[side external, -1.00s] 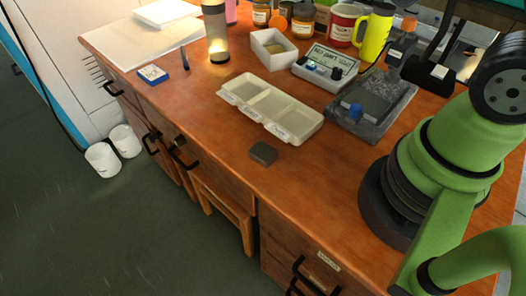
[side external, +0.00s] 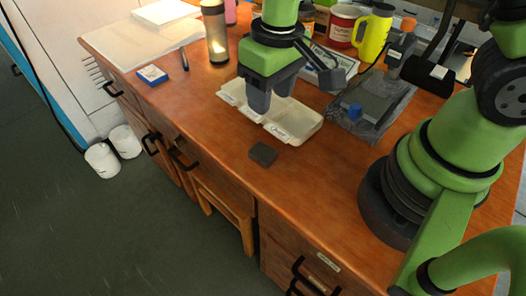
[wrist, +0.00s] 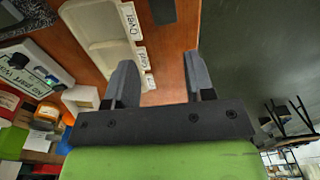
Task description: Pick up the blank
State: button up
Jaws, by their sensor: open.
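The blank, a small dark grey block (side external: 263,154), lies flat on the wooden bench near its front edge. It also shows at the top of the wrist view (wrist: 162,11), beyond the fingertips. My gripper (side external: 270,97) is open and empty, pointing down in front of the cream sorting tray (side external: 307,127) in the side view, and it hides part of the tray. In the wrist view the fingers of my gripper (wrist: 158,65) are well apart, with bare wood between them. The blank is apart from the fingers.
A stone plate with a blue-knobbed fixture (side external: 355,110) stands right of the tray. A lamp-like cylinder (side external: 215,38), a pen (side external: 184,59) and a blue box (side external: 152,75) stand or lie to the left. Wood around the blank is clear.

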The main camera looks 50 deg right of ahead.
send_over(264, 152)
jog(key=shift+n+g, duration=0.3)
jog(key=shift+g, duration=0.1)
jog(key=f, duration=0.7)
jog(key=shift+s+d+f, duration=0.1)
jog(key=shift+s+f, duration=0.2)
jog(key=shift+w+f, duration=0.15)
jog(key=shift+f, duration=1.35)
jog(key=shift+w+f, duration=0.1)
jog(key=shift+f, duration=1.35)
jog(key=shift+c, duration=0.5)
jog(key=c, duration=0.7)
jog(key=shift+o, duration=0.2)
jog(key=shift+r, duration=0.1)
